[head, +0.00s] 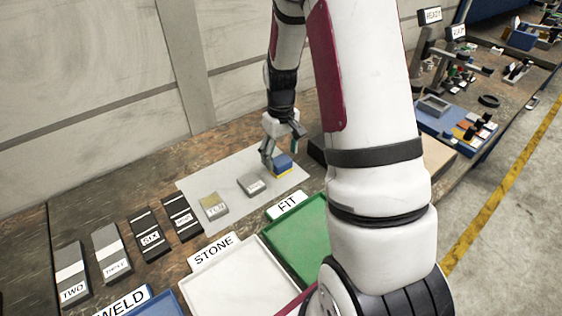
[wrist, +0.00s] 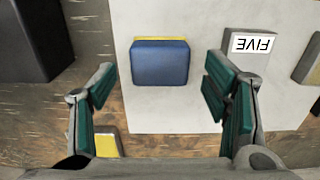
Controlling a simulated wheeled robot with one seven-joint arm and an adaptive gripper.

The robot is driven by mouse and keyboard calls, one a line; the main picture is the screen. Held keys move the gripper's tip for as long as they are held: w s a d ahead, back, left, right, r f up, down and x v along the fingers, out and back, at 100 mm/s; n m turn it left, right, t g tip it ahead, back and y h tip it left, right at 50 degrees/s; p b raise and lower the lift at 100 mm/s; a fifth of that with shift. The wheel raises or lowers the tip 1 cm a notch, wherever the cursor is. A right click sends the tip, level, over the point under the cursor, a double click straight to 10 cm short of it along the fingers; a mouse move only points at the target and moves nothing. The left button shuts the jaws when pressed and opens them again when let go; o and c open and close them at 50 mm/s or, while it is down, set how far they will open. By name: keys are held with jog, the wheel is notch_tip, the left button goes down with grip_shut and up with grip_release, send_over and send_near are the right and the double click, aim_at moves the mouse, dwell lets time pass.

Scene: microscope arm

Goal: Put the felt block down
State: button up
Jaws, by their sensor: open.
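A block with a blue top and a yellow layer under it (head: 284,162) rests on the pale grey mat (head: 235,165) near the mat's far right end. I take it to be the felt block, though it bears no readable label. In the wrist view the blue block (wrist: 160,63) lies flat on the mat just ahead of my open fingers. My gripper (wrist: 163,90) is open and empty, its green-padded fingers apart, with nothing held between them. In the head view my gripper (head: 268,156) is low beside the block, partly overlapping it.
Several labelled blocks stand left. Trays for STONE (head: 240,285) and FIT (head: 305,240) lie in front. A dark box (wrist: 35,40) stands beside the mat.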

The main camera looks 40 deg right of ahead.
aim_at(281, 160)
jog(key=s+a+r+t, duration=0.1)
jog(key=s+a+r, duration=0.15)
jog(key=r, duration=0.55)
jog(key=s+a+r, duration=0.1)
jog(key=a+r, duration=0.2)
jog(key=r, duration=0.5)
jog(key=s+a+r+t, duration=0.1)
jog(key=s+a+r, duration=0.3)
jog(key=s, duration=0.6)
jog(key=s+a+r+t, duration=0.1)
jog(key=s+a+r, duration=0.3)
jog(key=s+a, duration=0.4)
jog(key=shift+s+a+t, duration=0.25)
jog(key=shift+s+t, duration=0.15)
jog(key=shift+s, duration=0.45)
jog(key=shift+r, duration=0.1)
jog(key=shift+r+p, duration=0.6)
jog(key=shift+r, duration=0.2)
jog(key=shift+c, duration=0.3)
